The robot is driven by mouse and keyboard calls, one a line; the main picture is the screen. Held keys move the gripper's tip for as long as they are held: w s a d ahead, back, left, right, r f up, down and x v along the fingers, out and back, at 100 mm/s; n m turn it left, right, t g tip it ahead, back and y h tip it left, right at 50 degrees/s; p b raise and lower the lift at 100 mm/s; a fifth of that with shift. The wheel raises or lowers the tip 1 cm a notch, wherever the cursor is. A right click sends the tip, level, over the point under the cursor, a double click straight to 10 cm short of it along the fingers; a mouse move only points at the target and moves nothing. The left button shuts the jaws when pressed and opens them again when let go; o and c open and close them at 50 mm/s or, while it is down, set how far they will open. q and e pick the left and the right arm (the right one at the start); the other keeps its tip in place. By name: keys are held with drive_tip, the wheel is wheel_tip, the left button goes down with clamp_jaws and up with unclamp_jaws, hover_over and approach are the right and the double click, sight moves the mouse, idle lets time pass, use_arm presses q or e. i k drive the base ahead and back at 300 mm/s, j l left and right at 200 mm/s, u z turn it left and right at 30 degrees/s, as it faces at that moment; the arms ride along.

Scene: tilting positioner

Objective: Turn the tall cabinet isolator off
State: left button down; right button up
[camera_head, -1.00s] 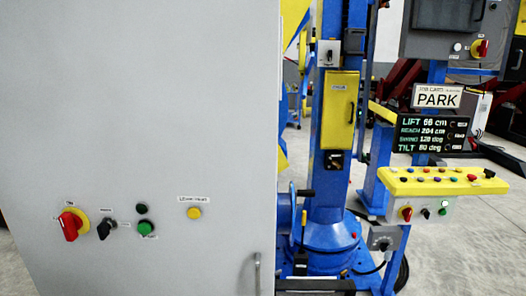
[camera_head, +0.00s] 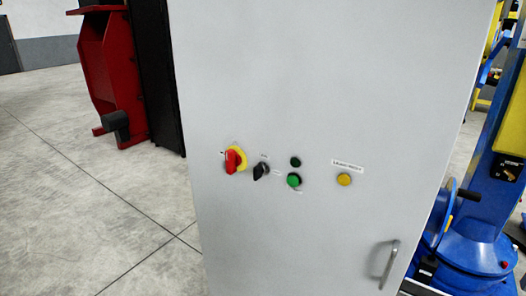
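The tall cabinet (camera_head: 330,70) is a plain light grey box that fills the middle of the head view. Its isolator (camera_head: 234,161) is a red rotary handle on a yellow round plate, at the left of a row of controls on the front. The red handle looks roughly upright, slightly tilted; its label is too small to read. To its right are a black selector knob (camera_head: 262,171), a dark button (camera_head: 295,162) above a green button (camera_head: 294,180), and a yellow button (camera_head: 344,179) under a white label. Neither of my grippers shows.
A metal door handle (camera_head: 388,264) sticks out low on the cabinet's right side. A red machine part (camera_head: 108,70) and a tall black panel (camera_head: 157,75) stand behind left. The blue positioner (camera_head: 480,215) is at the right. Concrete floor (camera_head: 75,210) at the left is clear.

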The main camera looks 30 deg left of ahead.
sight(232, 159)
drive_tip(key=u, duration=1.15)
